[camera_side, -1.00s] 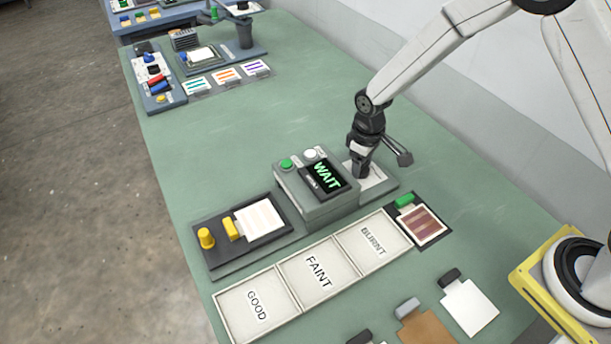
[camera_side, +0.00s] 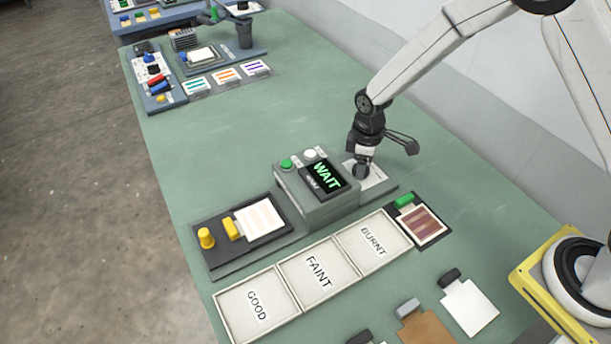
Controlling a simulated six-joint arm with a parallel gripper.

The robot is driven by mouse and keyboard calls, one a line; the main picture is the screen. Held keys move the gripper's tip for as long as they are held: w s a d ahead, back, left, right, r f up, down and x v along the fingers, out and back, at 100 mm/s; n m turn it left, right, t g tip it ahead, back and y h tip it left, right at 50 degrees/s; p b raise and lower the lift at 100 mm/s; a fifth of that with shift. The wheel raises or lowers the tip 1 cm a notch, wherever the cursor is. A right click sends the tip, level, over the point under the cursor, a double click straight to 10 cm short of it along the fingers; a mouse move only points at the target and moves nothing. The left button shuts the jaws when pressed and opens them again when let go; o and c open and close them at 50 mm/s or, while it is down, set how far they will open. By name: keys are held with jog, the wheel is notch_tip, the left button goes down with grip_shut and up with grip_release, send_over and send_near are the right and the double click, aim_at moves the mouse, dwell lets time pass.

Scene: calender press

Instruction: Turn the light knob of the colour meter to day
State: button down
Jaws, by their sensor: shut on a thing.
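The colour meter (camera_side: 318,205) is a grey box with a dark display reading WAIT (camera_side: 326,175). A green button (camera_side: 287,163) and a white round button (camera_side: 310,154) sit on its top. Behind it to the right is a low grey base with a white plate (camera_side: 377,181). My gripper (camera_side: 361,171) points down at this plate, just right of the box. It is shut on a small dark part there, apparently the light knob, which the fingers mostly hide. I cannot read any setting marked around it.
A black board (camera_side: 215,255) with a yellow knob is at left.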

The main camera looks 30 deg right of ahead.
jog(key=shift+c, duration=0.3)
grip_release()
jog(key=shift+r, duration=0.2)
jog(key=shift+r, duration=3.75)
jog(key=shift+s+d+r+m, duration=0.3)
jog(key=shift+s+d, duration=0.05)
jog(key=shift+s, duration=0.05)
jog(key=s+d+r+m+t, duration=0.1)
jog(key=s+d+r+m, duration=0.1)
jog(key=s, duration=0.5)
jog(key=s+d+r+m+t, duration=0.1)
jog(key=s+d+r+m, duration=0.1)
jog(key=s+d+m, duration=0.2)
jog(key=s+m, duration=0.2)
jog(key=s, duration=0.2)
jog(key=shift+d+m+t, duration=0.3)
jog(key=shift+d, duration=0.1)
